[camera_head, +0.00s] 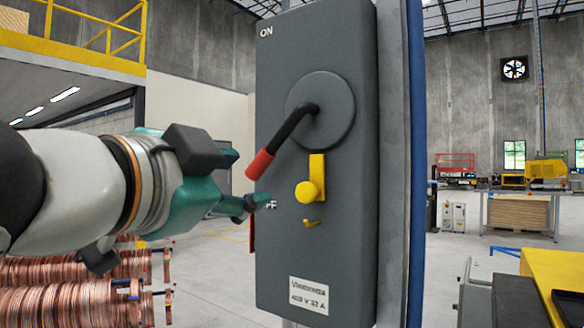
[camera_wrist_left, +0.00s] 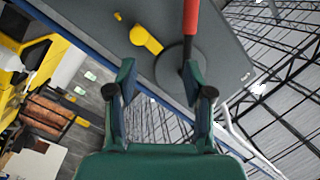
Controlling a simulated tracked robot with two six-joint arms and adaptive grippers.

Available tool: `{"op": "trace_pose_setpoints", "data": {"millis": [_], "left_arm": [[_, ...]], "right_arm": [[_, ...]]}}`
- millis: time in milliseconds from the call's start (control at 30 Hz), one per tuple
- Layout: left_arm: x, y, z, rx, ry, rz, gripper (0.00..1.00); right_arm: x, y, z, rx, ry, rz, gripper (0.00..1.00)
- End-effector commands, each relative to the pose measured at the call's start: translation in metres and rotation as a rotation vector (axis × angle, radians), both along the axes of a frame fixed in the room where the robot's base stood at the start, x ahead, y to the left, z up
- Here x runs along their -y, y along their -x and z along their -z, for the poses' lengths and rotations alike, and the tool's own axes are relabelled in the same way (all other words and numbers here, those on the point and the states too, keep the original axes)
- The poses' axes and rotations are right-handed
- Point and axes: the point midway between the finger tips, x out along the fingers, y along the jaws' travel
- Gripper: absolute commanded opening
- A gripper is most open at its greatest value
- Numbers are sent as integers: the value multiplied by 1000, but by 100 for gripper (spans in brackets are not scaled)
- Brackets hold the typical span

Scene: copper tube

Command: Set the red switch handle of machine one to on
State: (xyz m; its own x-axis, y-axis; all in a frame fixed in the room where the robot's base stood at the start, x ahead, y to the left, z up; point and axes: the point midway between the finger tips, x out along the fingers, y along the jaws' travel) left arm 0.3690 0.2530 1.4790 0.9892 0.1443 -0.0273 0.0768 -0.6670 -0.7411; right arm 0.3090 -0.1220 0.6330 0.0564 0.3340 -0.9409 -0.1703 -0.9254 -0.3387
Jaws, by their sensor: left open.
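The dark grey switch box (camera_head: 340,225) stands upright in the middle of the head view, with "ON" at its upper left and a partly hidden "OFF" lower left. Its black lever ends in a red handle (camera_head: 260,165) that points down and left, towards the lower label. The red handle also shows in the left wrist view (camera_wrist_left: 191,17). My left gripper (camera_head: 262,198) is just below the red handle in the head view. In the left wrist view its fingers (camera_wrist_left: 160,88) are open and apart, with the handle beyond the right finger and nothing between them. My right gripper is not in view.
A yellow knob (camera_head: 309,190) and small yellow hook (camera_head: 311,223) sit on the box face below the lever. A grey and blue post (camera_head: 416,160) runs behind the box's right side. Copper coils (camera_head: 70,305) lie at lower left. A yellow surface (camera_head: 556,280) is at lower right.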

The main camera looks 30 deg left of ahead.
Motion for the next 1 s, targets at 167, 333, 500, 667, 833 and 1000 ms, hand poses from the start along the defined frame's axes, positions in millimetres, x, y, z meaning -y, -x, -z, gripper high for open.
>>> {"op": "trace_pose_setpoints", "data": {"millis": [167, 333, 500, 667, 833, 1000], "left_arm": [[-40, 22, -15, 39, 63, -51, 52], [-45, 14, -16, 39, 63, -60, 52], [-50, -4, -16, 38, 64, -63, 52], [-54, -28, -16, 36, 64, -62, 52], [-59, -57, -16, 36, 64, -61, 52], [-66, -90, -17, 37, 64, -60, 52]], "right_arm": [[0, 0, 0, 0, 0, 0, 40], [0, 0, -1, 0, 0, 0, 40], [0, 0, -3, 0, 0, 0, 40], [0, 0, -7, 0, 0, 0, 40], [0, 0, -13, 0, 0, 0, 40], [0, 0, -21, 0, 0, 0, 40]]}}
